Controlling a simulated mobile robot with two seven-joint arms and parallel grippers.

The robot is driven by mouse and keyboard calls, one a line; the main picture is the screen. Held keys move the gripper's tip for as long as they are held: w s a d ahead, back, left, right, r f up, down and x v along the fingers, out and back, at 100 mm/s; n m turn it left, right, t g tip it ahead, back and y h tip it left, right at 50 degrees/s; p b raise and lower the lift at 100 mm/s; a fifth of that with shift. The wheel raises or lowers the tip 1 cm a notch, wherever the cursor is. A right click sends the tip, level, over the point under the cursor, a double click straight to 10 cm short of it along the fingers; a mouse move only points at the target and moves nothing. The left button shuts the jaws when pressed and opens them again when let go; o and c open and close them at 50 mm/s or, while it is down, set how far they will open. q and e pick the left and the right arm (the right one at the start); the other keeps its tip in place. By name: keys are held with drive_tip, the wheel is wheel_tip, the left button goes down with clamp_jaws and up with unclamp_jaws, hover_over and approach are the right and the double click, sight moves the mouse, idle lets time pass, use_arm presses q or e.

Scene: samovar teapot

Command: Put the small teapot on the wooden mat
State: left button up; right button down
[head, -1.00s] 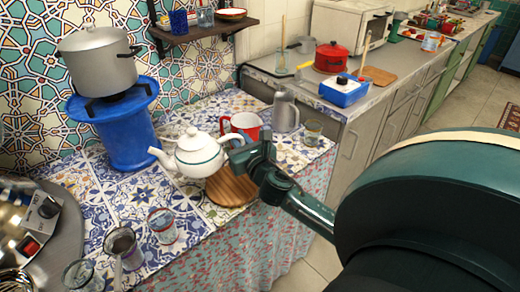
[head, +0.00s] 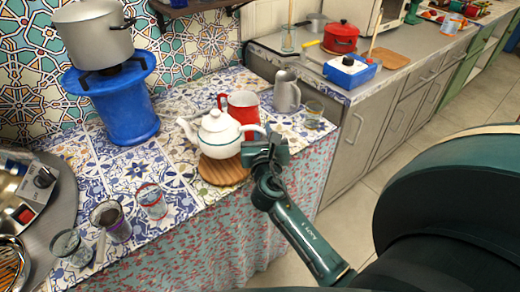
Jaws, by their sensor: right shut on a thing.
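The small white teapot (head: 218,136) is upright, its spout to the left and its handle to the right. The round wooden mat (head: 224,173) lies on the tiled counter. The teapot's base overlaps the back part of the mat in the head view and hides it; I cannot tell whether they touch. My right gripper (head: 264,143) is at the right side of the teapot, shut on its handle, and covers most of that handle. My left gripper is not in view.
A grey jug (head: 287,92) and a glass (head: 313,115) stand to the right. Several glasses, one of them red-rimmed (head: 152,201), stand at the front left. A blue stand (head: 113,105) holds a large pot (head: 94,36).

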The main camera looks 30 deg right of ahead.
drive_tip(key=shift+f+b, duration=0.95)
drive_tip(key=shift+f, duration=1.35)
drive_tip(key=c, duration=1.4)
unclamp_jaws()
drive_tip(key=shift+f, duration=0.2)
drive_tip(key=shift+r, duration=0.15)
